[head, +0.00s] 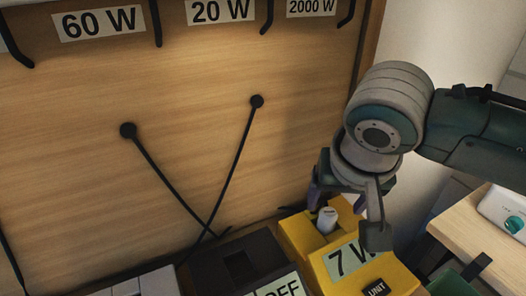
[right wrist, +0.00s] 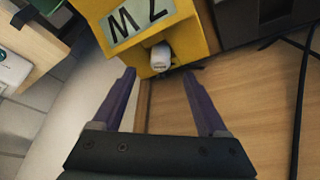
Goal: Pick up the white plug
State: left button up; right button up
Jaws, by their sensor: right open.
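The white plug (head: 327,220) stands in a recess of the yellow unit (head: 301,235), which bears a "7 W" label. In the right wrist view the plug (right wrist: 160,56) shows as a small white body against the yellow unit (right wrist: 197,37), between the lines of my two purple fingers and just beyond their tips. My right gripper (head: 337,203) is open around the plug's place in the head view, with nothing held; it also shows in the right wrist view (right wrist: 159,75). I cannot tell whether a finger touches the plug. The left gripper is not in view.
A dark box (head: 239,265) marked "OFF" stands left of the yellow unit. A wooden panel (head: 90,100) with black cables and watt labels rises behind. A wooden table (head: 470,235) with a white device (head: 506,212) is at the right.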

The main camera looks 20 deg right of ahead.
aim_at(330, 212)
jog(key=shift+b+x, duration=0.55)
jog(key=shift+x, duration=2.8)
jog(key=shift+w+d+r, duration=0.1)
jog(key=shift+w, duration=0.05)
jog(key=shift+c, duration=0.3)
grip_shut()
